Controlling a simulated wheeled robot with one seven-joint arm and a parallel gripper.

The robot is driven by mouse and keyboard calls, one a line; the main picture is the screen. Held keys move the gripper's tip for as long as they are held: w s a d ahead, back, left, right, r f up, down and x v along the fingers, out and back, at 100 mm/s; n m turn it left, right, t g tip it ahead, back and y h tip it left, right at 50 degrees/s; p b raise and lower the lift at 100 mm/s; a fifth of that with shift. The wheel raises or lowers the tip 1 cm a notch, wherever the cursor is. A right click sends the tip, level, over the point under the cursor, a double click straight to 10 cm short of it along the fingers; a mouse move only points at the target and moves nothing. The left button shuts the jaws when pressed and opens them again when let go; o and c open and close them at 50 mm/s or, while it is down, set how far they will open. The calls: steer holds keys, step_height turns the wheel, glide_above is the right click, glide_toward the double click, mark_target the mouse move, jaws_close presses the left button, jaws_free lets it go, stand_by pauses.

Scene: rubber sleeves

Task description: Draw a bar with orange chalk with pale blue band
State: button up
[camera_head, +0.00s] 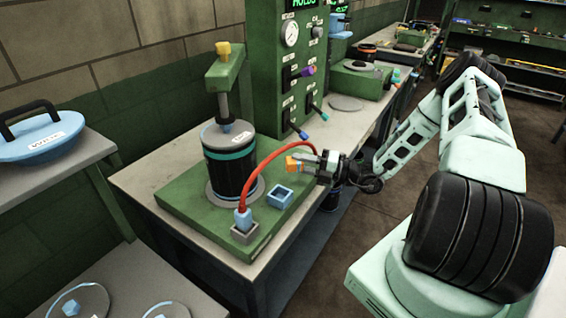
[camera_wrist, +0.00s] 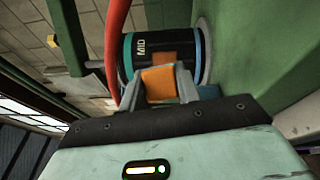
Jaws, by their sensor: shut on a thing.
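My gripper (camera_head: 309,163) is shut on an orange block (camera_head: 292,164), held above the front right of the green bench plate. In the head view the cylinder (camera_head: 224,167) stands upright with teal bands, left of my gripper. I see a gap between them there.
A red hose (camera_head: 256,163) arches from a blue plug (camera_head: 242,218) towards my gripper; its far end is unclear. An open blue square socket (camera_head: 280,198) is on the green plate (camera_head: 180,200). A green press arm (camera_head: 224,75) stands over the cylinder. A control panel (camera_head: 290,70) rises behind.

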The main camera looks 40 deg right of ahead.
steer(key=shift+w+a+p, duration=0.2)
steer(key=shift+w+a, duration=0.3)
steer(key=shift+a, duration=0.4)
steer(key=shift+w+a+p, duration=0.2)
steer(key=shift+w+a, duration=0.35)
steer(key=shift+a, duration=0.4)
steer(key=shift+w+a+p, duration=0.2)
steer(key=shift+w+a, duration=0.3)
steer(key=shift+a, duration=0.4)
steer(key=shift+w+a, duration=0.3)
steer(key=shift+a, duration=0.2)
steer(key=shift+w+a, duration=0.25)
steer(key=shift+a, duration=0.2)
steer(key=shift+w+d+b, duration=0.15)
steer(key=shift+w+d, duration=0.35)
steer(key=shift+w, duration=0.3)
steer(key=shift+w+d+b, duration=0.15)
steer(key=shift+w+d, duration=0.3)
steer(key=shift+w, duration=0.5)
steer(key=shift+s+a+r+p, duration=0.1)
steer(key=shift+s+a+p, duration=0.2)
steer(key=shift+s+p, duration=0.2)
steer(key=shift+s+a+r+p, duration=0.1)
steer(key=shift+s+a+p, duration=0.15)
steer(key=shift+s+p, duration=0.2)
steer(key=shift+s+a+f, duration=0.2)
steer(key=shift+s+a, duration=0.35)
steer(key=shift+s, duration=0.2)
